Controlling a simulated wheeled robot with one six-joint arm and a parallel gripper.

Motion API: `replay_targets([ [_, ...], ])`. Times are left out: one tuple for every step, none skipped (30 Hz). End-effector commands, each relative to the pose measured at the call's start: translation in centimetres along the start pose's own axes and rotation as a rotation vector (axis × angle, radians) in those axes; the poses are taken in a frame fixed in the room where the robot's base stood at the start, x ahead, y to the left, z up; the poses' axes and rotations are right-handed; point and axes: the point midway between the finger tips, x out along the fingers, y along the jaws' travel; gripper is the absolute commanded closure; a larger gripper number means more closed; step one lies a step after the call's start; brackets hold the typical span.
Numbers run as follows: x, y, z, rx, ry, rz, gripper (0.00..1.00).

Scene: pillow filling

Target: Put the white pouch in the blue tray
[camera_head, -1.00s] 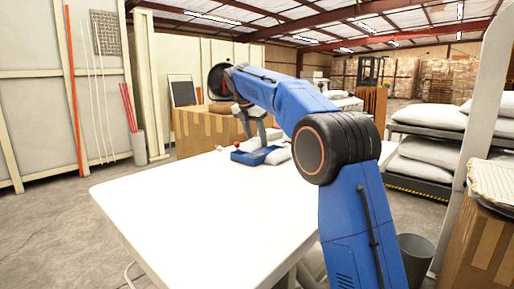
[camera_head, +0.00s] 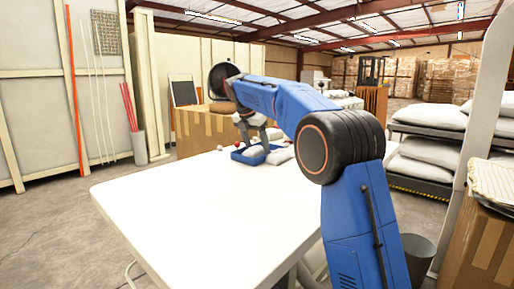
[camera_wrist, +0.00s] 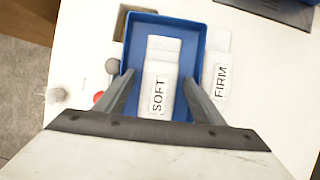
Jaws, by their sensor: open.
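The blue tray (camera_wrist: 198,40) lies on the white table under my gripper in the wrist view; it also shows in the head view (camera_head: 238,156), partly hidden by my arm. A white pouch marked SOFT (camera_wrist: 160,75) lies within the tray's outline. My gripper (camera_wrist: 158,78) is open, with a finger on each side of this pouch and a gap at both sides. My gripper also shows in the head view (camera_head: 256,141), at the tray. A second white pouch marked FIRM (camera_wrist: 220,75) lies outside the tray, close along its right side.
A grey ball (camera_wrist: 112,66), another grey ball (camera_wrist: 55,95) and a red ball (camera_wrist: 98,97) sit left of the tray. A dark blue flat object (camera_wrist: 285,10) is at the top right. The near part of the white table (camera_head: 190,215) is clear.

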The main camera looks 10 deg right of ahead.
Motion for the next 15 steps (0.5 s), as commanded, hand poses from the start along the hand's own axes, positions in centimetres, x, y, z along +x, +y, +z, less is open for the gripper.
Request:
replay_targets([
  [0.0,0.0,0.0,0.0,0.0,0.0,0.38],
  [-0.1,0.0,0.0,0.0,0.0,0.0,0.38],
  [-0.2,0.0,0.1,0.0,0.0,0.0,0.38],
  [-0.3,0.0,0.1,0.0,0.0,0.001,0.38],
  [-0.6,0.0,0.1,0.0,-0.001,0.001,0.38],
  [-1.0,0.1,0.1,0.0,-0.001,0.002,0.38],
  [-1.4,0.1,0.1,0.0,-0.002,0.003,0.38],
  [-1.8,0.1,0.1,0.0,-0.001,0.002,0.38],
  [-2.4,0.1,0.1,0.0,-0.001,0.002,0.38],
  [-2.9,0.1,0.1,0.0,-0.002,0.003,0.38],
  [-3.5,0.1,0.1,0.0,-0.001,0.003,0.38],
  [-4.3,0.1,0.1,0.0,-0.002,0.003,0.38],
  [-4.9,0.1,0.1,0.0,-0.002,0.003,0.38],
  [-5.5,0.1,0.1,0.0,-0.001,0.003,0.38],
  [-6.3,0.1,0.1,0.0,-0.002,0.004,0.38],
])
